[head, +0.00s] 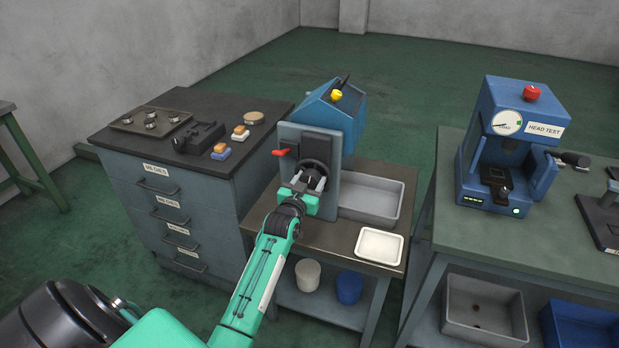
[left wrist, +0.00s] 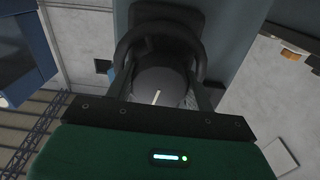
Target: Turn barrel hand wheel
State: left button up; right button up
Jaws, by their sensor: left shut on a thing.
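The barrel hand wheel (head: 316,169) is a dark ring on the front of the grey-blue machine panel (head: 329,139). My left gripper (head: 309,184) reaches up to it from below and is shut on its lower part. In the left wrist view the dark wheel (left wrist: 160,32) arches over a round hub (left wrist: 160,83), with the two gripper fingers (left wrist: 163,92) at either side of the hub. The exact contact of the fingers with the rim is dark and hard to see. My right gripper is in neither view.
A grey bin (head: 401,205) and a white tray (head: 379,246) stand to the right on the bench. A drawer cabinet (head: 175,200) stands close on the left. A blue head tester (head: 509,140) stands on the right-hand table.

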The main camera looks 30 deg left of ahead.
pick_arm(q)
jog(key=shift+n+p, duration=0.35)
jog(key=shift+n, duration=0.95)
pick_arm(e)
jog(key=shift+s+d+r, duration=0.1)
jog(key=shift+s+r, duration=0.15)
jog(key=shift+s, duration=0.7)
pick_arm(q)
jog(key=o, duration=1)
jog(key=shift+c, duration=0.2)
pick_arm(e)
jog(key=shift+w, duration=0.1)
pick_arm(q)
jog(key=shift+s, duration=0.1)
